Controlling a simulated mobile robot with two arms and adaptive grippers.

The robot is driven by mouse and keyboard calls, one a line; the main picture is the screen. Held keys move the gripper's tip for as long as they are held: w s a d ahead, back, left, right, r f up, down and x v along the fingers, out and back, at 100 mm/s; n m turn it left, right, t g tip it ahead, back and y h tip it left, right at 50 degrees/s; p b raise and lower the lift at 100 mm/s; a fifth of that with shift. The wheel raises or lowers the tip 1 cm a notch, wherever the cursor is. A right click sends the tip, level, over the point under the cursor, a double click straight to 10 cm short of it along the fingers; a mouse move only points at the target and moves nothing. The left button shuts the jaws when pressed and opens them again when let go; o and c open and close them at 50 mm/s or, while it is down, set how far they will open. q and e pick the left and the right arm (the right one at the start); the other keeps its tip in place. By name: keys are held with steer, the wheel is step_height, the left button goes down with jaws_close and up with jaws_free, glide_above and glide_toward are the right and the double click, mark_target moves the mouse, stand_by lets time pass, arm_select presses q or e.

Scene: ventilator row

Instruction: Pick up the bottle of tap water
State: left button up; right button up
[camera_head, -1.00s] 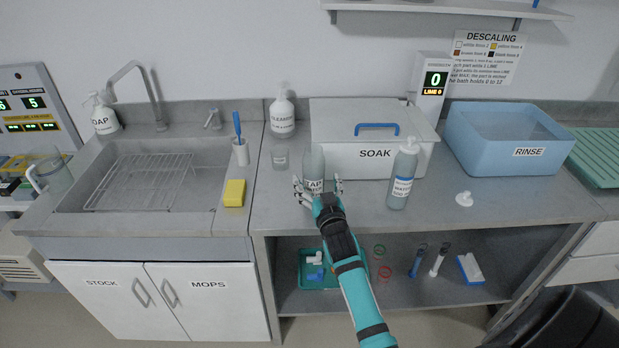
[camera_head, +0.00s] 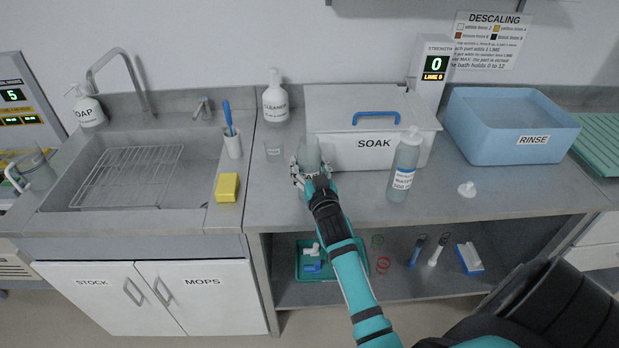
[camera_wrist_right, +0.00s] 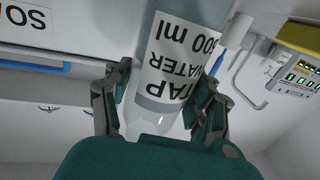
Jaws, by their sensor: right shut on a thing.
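The tap water bottle (camera_head: 310,154) stands on the counter in front of the soak box, at its left end. Its label, reading TAP WATER 500 ml, shows upside down in the right wrist view (camera_wrist_right: 178,62). My right gripper (camera_head: 312,177) is shut on the bottle, with a finger on each side; the fingers also show in the wrist view (camera_wrist_right: 158,100). In the head view the hand hides the bottle's lower part. I cannot tell whether its base touches the counter. My left gripper is not in view.
A second labelled bottle (camera_head: 405,165) stands to the right, before the soak box (camera_head: 370,152). A white cap-like piece (camera_head: 467,189) lies right. The sink (camera_head: 190,190) is at left.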

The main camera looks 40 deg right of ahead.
steer(key=shift+s+f, duration=0.1)
steer(key=shift+f, duration=0.05)
steer(key=c, duration=0.4)
steer(key=shift+c, duration=0.7)
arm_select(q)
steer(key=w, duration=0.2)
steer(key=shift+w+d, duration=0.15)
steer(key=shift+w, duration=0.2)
arm_select(e)
steer(key=shift+r, duration=0.2)
